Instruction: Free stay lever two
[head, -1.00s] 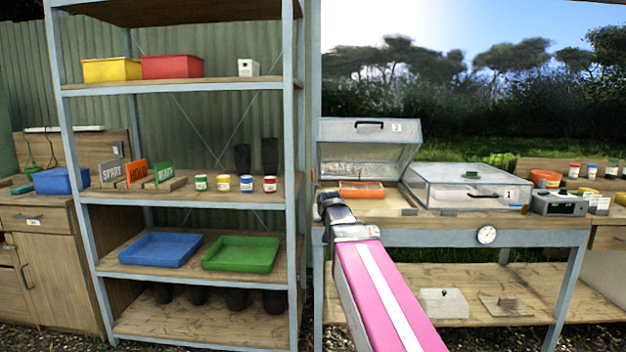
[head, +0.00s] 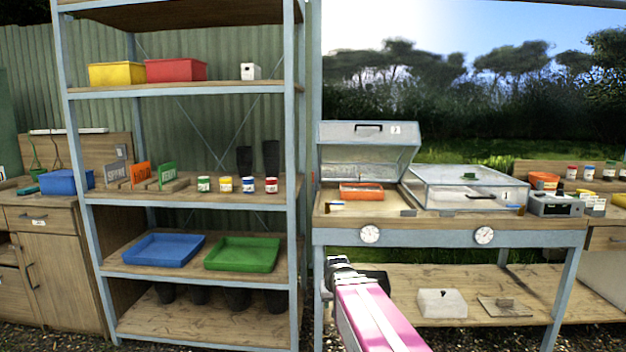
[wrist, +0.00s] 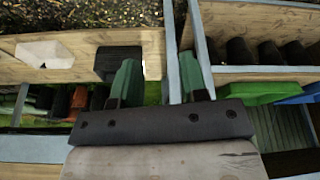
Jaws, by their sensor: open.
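Case two (head: 362,134), with a "2" label on its clear lid, stands on the bench with the lid tilted open. A small white-and-blue piece (head: 336,206) lies at its front left corner; I cannot tell whether it is the stay lever. An orange tray (head: 361,191) sits inside the case. My gripper shows in the wrist view (wrist: 160,78) with two green fingers apart and nothing held between them. In the head view my pink arm's end is below the bench's front edge, and the fingers cannot be made out there.
Case one (head: 462,187) stands shut to the right, with a blue piece (head: 515,208) at its front. Two dials (head: 370,234) (head: 484,235) are on the bench's front rail. A metal rack (head: 291,150) stands close on the left.

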